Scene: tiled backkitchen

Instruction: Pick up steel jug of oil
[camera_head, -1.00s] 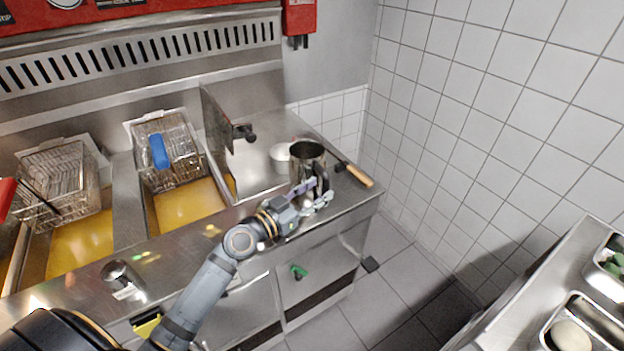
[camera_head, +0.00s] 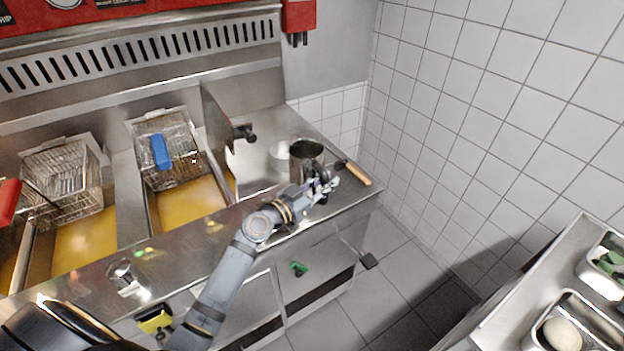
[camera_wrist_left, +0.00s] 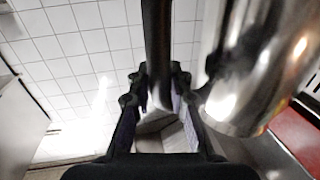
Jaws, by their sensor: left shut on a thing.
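The steel jug (camera_head: 305,160) stands upright on the right end of the steel fryer counter. Its handle side faces my left gripper (camera_head: 325,187), which reaches in from the front. In the left wrist view the jug's shiny body (camera_wrist_left: 262,65) fills the right side. The dark handle (camera_wrist_left: 158,45) runs down between the two fingers of my left gripper (camera_wrist_left: 160,110), which are shut on it. The jug's inside looks dark in the head view, and I cannot tell how full it is. My right gripper is not in view.
Two fryer baskets (camera_head: 165,150) hang over oil at the left. A tiled wall (camera_head: 470,110) rises at the right. Trays (camera_head: 578,325) stand at the lower right.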

